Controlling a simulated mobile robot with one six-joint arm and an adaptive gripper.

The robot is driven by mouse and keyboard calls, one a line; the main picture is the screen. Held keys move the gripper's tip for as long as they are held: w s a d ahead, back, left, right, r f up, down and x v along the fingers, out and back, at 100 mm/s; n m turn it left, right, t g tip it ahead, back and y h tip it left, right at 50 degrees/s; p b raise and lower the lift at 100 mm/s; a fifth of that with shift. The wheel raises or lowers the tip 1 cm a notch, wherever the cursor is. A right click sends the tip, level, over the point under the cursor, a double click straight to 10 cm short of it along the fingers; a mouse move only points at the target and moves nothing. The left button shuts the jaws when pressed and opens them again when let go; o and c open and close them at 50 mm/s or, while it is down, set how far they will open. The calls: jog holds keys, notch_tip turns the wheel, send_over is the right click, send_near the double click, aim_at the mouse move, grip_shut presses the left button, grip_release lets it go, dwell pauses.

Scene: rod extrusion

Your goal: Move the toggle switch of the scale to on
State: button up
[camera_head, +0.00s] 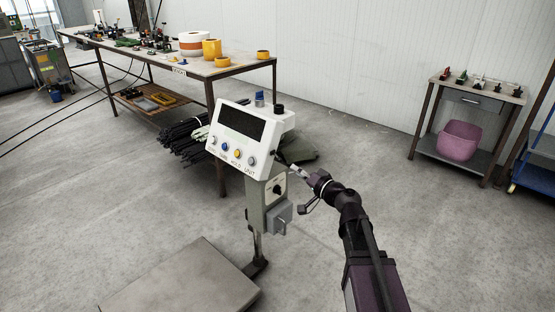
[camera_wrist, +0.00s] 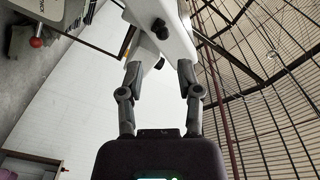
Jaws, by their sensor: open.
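The scale has a white display head (camera_head: 243,138) with a dark screen and a row of buttons, on a post beside its floor platform (camera_head: 185,284). Below the head is a grey box (camera_head: 266,205) with a dark round knob (camera_head: 279,189). I cannot clearly make out which control is the toggle switch. My gripper (camera_head: 295,170) is right of the post, just below the head's right side. In the wrist view my gripper (camera_wrist: 160,68) is open, its two fingers apart near a white housing (camera_wrist: 165,14) that carries a small black knob (camera_wrist: 160,29). Contact cannot be told.
A long workbench (camera_head: 240,70) with yellow parts stands behind the scale, with dark rods (camera_head: 185,138) beneath. A small table (camera_head: 478,92) with a pink bin (camera_head: 458,140) under it stands at the right. Floor between them is open.

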jog(key=x, duration=1)
jog(key=shift+a, duration=0.1)
